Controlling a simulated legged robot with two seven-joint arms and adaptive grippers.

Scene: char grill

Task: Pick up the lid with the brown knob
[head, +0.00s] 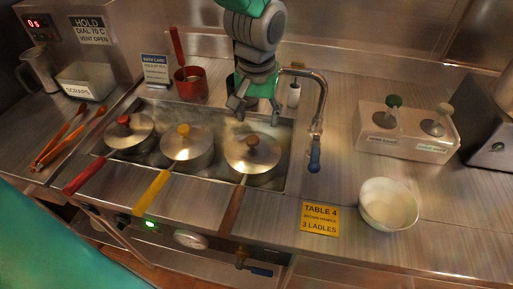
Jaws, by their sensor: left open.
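The lid with the brown knob (262,152) is a round metal lid on the rightmost of three pots in the steel well. Its knob (253,140) stands up near the lid's middle, and a brown handle (233,210) runs toward the front. My left gripper (256,113) hangs down from the top of the head view, open and empty, with its fingers just behind and above this lid. I see no contact with the knob. My right gripper is not in view.
Lids with a yellow knob (184,131) and a red knob (124,120) sit to the left. A faucet (318,105) stands close right of my gripper. A red pot (190,85) is behind, a white bowl (389,205) and a yellow sign (320,218) at front right.

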